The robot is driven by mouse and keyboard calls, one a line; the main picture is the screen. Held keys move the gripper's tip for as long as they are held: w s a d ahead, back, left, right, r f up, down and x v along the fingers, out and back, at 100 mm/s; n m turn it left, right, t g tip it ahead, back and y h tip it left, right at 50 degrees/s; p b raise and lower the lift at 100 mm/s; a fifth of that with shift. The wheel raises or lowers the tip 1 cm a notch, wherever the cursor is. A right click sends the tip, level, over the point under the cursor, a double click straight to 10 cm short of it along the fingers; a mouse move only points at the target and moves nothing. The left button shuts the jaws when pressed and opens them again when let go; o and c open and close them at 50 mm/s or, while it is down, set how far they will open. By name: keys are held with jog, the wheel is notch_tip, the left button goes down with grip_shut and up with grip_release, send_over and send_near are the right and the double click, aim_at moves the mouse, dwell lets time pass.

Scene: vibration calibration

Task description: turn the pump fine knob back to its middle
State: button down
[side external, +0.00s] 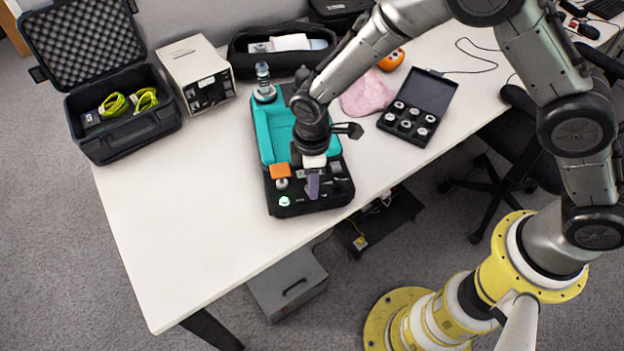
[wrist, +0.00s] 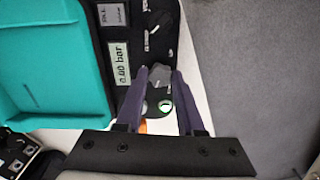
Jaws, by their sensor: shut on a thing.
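The pump (side external: 272,132) is a teal and black unit on the white table. Its black control panel faces the near table edge. In the wrist view its teal tray (wrist: 55,55) fills the left, next to the panel's display (wrist: 121,62), which seems to read 0.00 bar. My gripper (side external: 313,190) points down over the panel with its purple fingers. In the wrist view my gripper (wrist: 159,80) has its fingertips on both sides of a grey knob (wrist: 160,73), shut on it. The fingers partly hide the knob, and its pointer angle cannot be told.
An orange block (side external: 280,170) and a green-lit button (side external: 284,201) sit on the panel close to my fingers. A gauge fitting (side external: 263,80) stands at the pump's far end. A black case of fittings (side external: 418,106) lies to the right. The table's left front is clear.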

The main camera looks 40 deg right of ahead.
jog(key=shift+m, duration=0.4)
jog(key=m, duration=0.5)
jog(key=shift+m, duration=0.4)
jog(key=m, duration=0.6)
jog(key=shift+r+m, duration=0.1)
jog(key=shift+m, duration=0.3)
jog(key=c, duration=0.5)
grip_release()
notch_tip(320, 180, up, 14)
jog(key=shift+f, duration=0.1)
